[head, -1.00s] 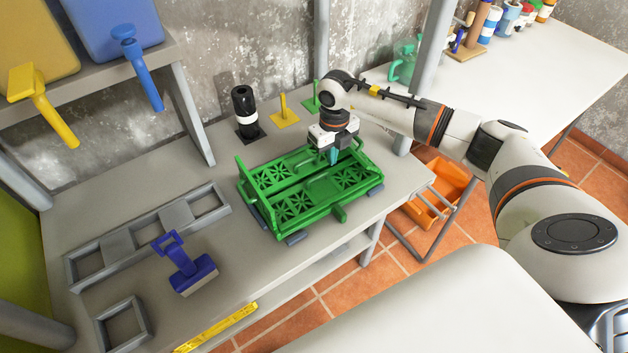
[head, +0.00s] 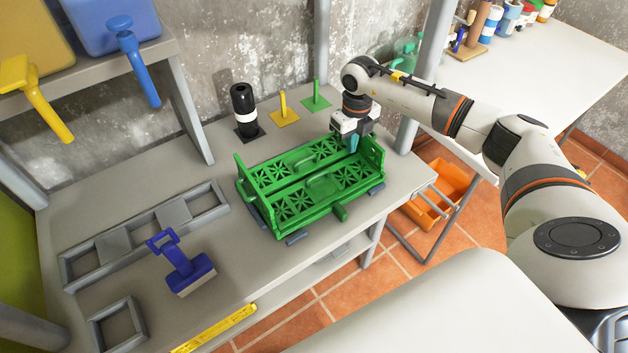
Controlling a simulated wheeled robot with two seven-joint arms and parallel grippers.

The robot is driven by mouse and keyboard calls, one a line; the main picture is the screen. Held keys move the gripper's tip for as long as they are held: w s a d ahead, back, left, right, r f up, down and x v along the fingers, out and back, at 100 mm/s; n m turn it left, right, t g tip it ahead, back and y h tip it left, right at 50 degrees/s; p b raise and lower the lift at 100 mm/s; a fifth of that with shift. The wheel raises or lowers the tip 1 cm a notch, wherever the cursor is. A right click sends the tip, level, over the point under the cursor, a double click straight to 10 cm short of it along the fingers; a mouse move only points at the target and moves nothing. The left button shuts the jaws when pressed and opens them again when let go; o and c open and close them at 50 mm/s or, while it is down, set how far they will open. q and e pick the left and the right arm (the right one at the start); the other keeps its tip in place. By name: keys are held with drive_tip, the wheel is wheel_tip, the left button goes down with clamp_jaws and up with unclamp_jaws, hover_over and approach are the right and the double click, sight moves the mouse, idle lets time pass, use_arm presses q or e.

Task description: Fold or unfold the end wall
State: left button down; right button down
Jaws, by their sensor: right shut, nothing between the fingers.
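A green folding crate (head: 283,228) sits on the grey bench. Its left end wall (head: 243,178) stands up at the left end. Its right end wall (head: 373,156) also stands up, at the right end. Two latticed long panels lie low between the ends, each with a handle. My right gripper (head: 353,146) is shut and empty, pointing down just inside the right end wall, at or very close to it; I cannot tell if they touch. My left gripper is out of view.
A blue-handled brush (head: 183,262) and grey frames (head: 120,243) lie on the bench (head: 240,260) to the left. A black bottle (head: 243,108), a yellow holder (head: 283,113) and a green holder (head: 316,98) stand behind the crate. A grey post (head: 433,60) rises by my right arm.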

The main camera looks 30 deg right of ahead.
drive_tip(key=shift+d, duration=0.35)
drive_tip(key=shift+r+p, duration=0.55)
drive_tip(key=shift+r, duration=0.15)
wheel_tip(320, 180, up, 10)
drive_tip(key=p, duration=0.6)
drive_tip(key=shift+f+p, duration=0.15)
drive_tip(key=shift+p, duration=0.15)
drive_tip(key=shift+a, duration=0.15)
